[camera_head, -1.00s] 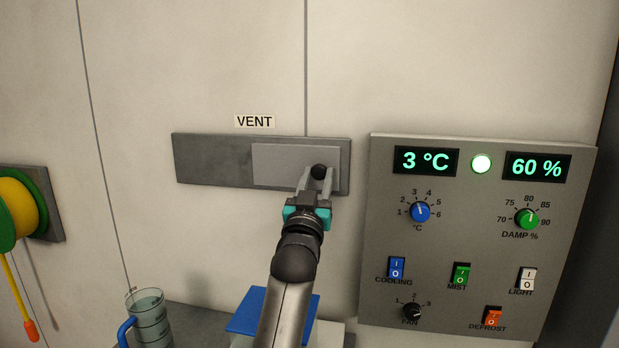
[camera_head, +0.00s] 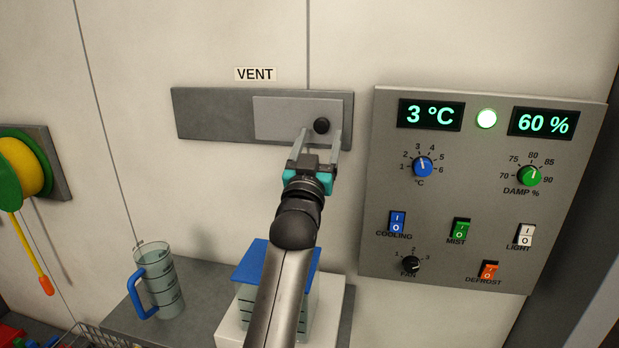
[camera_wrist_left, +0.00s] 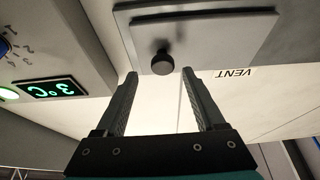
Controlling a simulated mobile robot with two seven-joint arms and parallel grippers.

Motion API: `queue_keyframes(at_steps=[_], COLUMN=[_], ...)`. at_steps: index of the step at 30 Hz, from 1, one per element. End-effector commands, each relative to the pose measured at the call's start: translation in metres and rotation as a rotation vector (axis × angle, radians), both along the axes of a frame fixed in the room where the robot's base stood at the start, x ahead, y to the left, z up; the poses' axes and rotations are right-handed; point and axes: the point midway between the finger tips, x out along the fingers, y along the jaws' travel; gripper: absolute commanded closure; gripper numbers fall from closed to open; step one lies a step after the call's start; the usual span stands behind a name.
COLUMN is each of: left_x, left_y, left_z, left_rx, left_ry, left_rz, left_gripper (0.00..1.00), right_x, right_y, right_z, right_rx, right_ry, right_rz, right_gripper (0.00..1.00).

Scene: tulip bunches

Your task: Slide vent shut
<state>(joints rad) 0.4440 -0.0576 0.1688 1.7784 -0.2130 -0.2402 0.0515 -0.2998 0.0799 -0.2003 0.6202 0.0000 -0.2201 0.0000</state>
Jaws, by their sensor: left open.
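The vent is a long dark grey panel (camera_head: 212,113) on the wall under a VENT label (camera_head: 254,74). Its lighter sliding plate (camera_head: 280,118) sits at the right end, leaving the left part of the panel uncovered. A round black knob (camera_head: 321,125) is on the plate's right side. My left gripper (camera_head: 320,138) is open and empty, just below and in front of the knob. In the left wrist view the knob (camera_wrist_left: 163,63) is just beyond the two spread fingertips, apart from them. My right gripper is not in view.
A control panel (camera_head: 375,245) with displays, knobs and switches stands close to the vent's right. Below are a shelf (camera_head: 200,290), a jug with blue handle (camera_head: 160,281) and a blue-lidded container (camera_head: 255,262). A yellow-green reel (camera_head: 22,168) hangs at left.

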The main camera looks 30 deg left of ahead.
Motion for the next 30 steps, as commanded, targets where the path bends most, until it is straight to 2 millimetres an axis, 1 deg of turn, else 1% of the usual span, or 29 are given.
queue_keyframes(at_steps=[1, 12, 18, 24, 30], left_x=[-0.009, -0.069, -0.095, -0.110, -0.113], left_y=[-0.003, -0.017, -0.024, -0.027, -0.028], left_z=[-0.006, -0.031, -0.042, -0.048, -0.049], left_rx=[-0.001, -0.003, -0.001, -0.001, -0.001], left_ry=[0.003, 0.005, 0.003, 0.003, 0.002], left_rz=[-0.001, -0.002, -0.001, -0.001, -0.002], left_gripper=[0.29, 0.29, 0.29, 0.29, 0.29], right_x=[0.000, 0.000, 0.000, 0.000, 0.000], right_y=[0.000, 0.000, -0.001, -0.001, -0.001], right_z=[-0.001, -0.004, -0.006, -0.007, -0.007], right_rx=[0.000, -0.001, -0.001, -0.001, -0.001], right_ry=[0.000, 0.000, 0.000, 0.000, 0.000], right_rz=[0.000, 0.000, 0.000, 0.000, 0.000], right_gripper=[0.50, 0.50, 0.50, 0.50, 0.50])
